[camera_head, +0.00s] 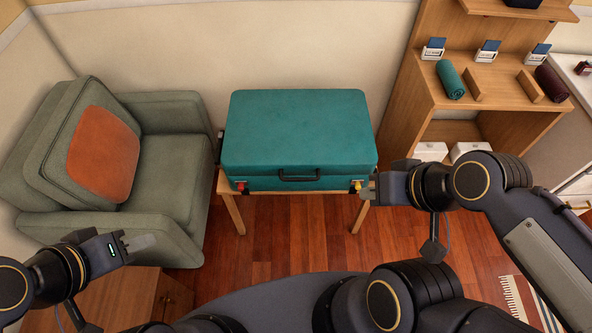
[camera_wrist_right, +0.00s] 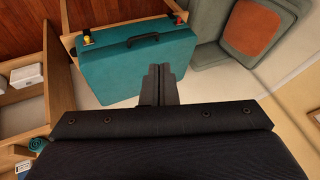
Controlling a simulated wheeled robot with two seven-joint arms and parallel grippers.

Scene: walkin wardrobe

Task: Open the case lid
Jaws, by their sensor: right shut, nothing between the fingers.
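The teal case (camera_head: 297,135) lies flat on a small wooden stand, its lid down. Its dark handle (camera_head: 298,175) is at the middle of the front side, also visible in the right wrist view (camera_wrist_right: 143,39). A red latch (camera_head: 240,186) is at the front left and a yellow latch (camera_head: 355,185) at the front right. My right gripper (camera_head: 368,189) is shut and empty, just right of the yellow latch; I cannot tell whether it touches. Its closed fingers (camera_wrist_right: 161,72) show in the wrist view. My left gripper (camera_head: 140,243) is low at the left, away from the case; its opening is unclear.
A green armchair (camera_head: 170,190) with an orange cushion (camera_head: 103,155) stands close left of the case. A wooden shelf unit (camera_head: 430,60) with rolled cloths and small boxes stands to the right. A wooden cabinet (camera_head: 140,295) is below my left gripper. The wall is behind the case.

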